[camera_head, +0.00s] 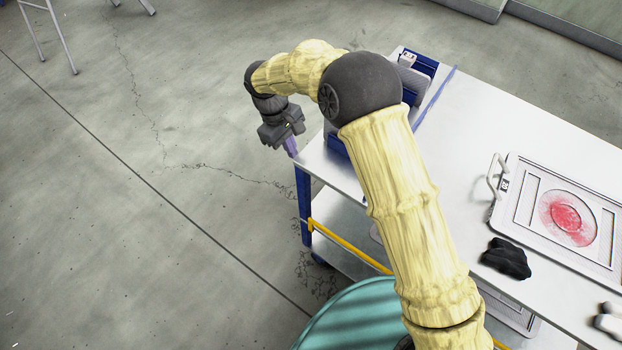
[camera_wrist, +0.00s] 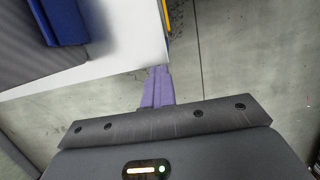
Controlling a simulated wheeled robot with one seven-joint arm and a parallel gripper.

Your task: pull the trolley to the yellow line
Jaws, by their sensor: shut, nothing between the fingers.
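A table-like trolley (camera_head: 470,115) with a pale top, blue legs and a lower shelf fills the right of the head view. Its top corner also shows in the wrist view (camera_wrist: 120,45). A yellow bar (camera_head: 350,246) runs along its near side below the top. My gripper (camera_head: 292,152) is just at the trolley's left corner, pointing down. Its purple fingers (camera_wrist: 158,76) are together with nothing seen between them. I cannot tell whether they touch the edge. No yellow line shows on the floor.
On the top lie a framed tray (camera_head: 514,222) with a red-stained disc, a black lump (camera_head: 507,259) and a blue bin (camera_head: 418,68). A teal round object (camera_head: 352,318) stands close at the near side. The floor at left is clear, apart from a stand (camera_head: 48,25) at the back.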

